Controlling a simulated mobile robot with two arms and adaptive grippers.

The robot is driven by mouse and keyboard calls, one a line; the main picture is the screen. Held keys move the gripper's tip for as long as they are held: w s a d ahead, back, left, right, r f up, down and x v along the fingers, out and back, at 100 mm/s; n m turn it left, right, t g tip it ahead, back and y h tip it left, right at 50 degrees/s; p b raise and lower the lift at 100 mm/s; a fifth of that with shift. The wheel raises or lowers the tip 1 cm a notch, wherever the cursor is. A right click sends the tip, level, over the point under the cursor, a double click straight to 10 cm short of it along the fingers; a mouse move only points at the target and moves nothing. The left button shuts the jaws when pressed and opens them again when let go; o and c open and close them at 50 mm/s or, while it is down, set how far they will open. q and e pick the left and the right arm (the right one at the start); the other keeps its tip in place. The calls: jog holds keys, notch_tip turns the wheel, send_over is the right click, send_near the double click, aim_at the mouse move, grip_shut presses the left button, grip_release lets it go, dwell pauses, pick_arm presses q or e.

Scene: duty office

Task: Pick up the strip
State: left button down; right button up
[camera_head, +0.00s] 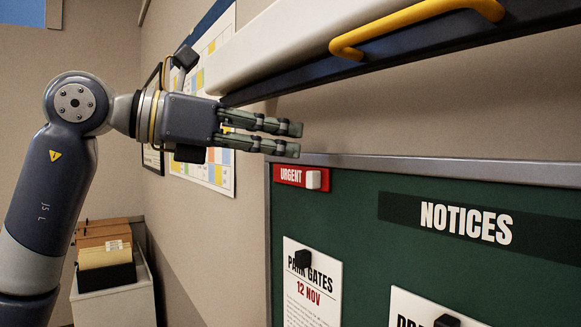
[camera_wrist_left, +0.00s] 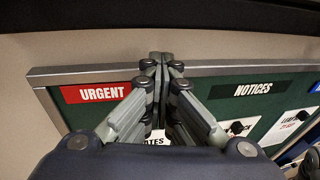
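The strip is a red label reading URGENT (camera_head: 290,176), flat on the upper left of the green notice board (camera_head: 350,215). The fingertips (camera_wrist_left: 160,62) meet there, with nothing seen held. My right gripper is not in view.
A white ledge (camera_head: 290,40) with a yellow handle (camera_head: 415,25) projects above the board. The board has a grey frame (camera_head: 420,166), a NOTICES header and white papers with dark blocks. A folder box (camera_head: 105,275) stands lower left.

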pick_arm(q)
jog(key=s+f+b+v, duration=0.1)
jog(key=b+v, duration=0.1)
jog(key=v, duration=0.6)
jog(key=s+d+f+b+v, duration=0.1)
jog(key=s+f+b+v, duration=0.1)
jog(key=v, duration=0.7)
jog(key=shift+s+a+b, duration=0.15)
jog(key=shift+a+b, duration=0.1)
jog(key=shift+b, duration=0.05)
jog(key=shift+c, duration=2.4)
grip_release()
jog(key=v, duration=1.2)
